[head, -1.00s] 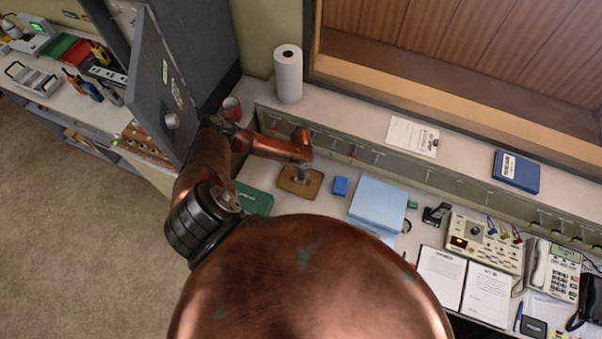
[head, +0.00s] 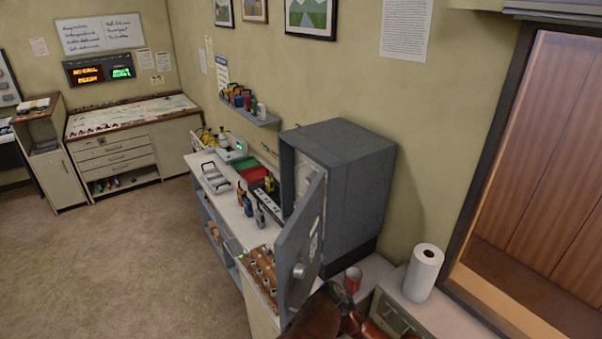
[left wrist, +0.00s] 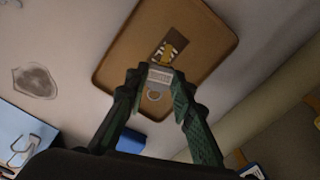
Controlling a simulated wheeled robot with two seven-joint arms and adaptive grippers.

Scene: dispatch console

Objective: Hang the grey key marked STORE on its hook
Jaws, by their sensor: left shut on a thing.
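In the left wrist view my left gripper (left wrist: 158,82) is shut on a small grey thing (left wrist: 160,73), which looks like the key's tag. Its marking is too small to read. A pale ring (left wrist: 154,95) shows just below it, between the fingers. Behind the fingertips is a brown tray (left wrist: 118,45) with a dark patch and yellow marks in it. I cannot tell whether the held thing touches the tray. My right gripper is in neither view.
A grey safe (head: 345,185) stands with its door (head: 300,255) open, close to my arm. A blue object (left wrist: 25,135) is at lower left in the wrist view. Open floor (head: 150,250) lies left.

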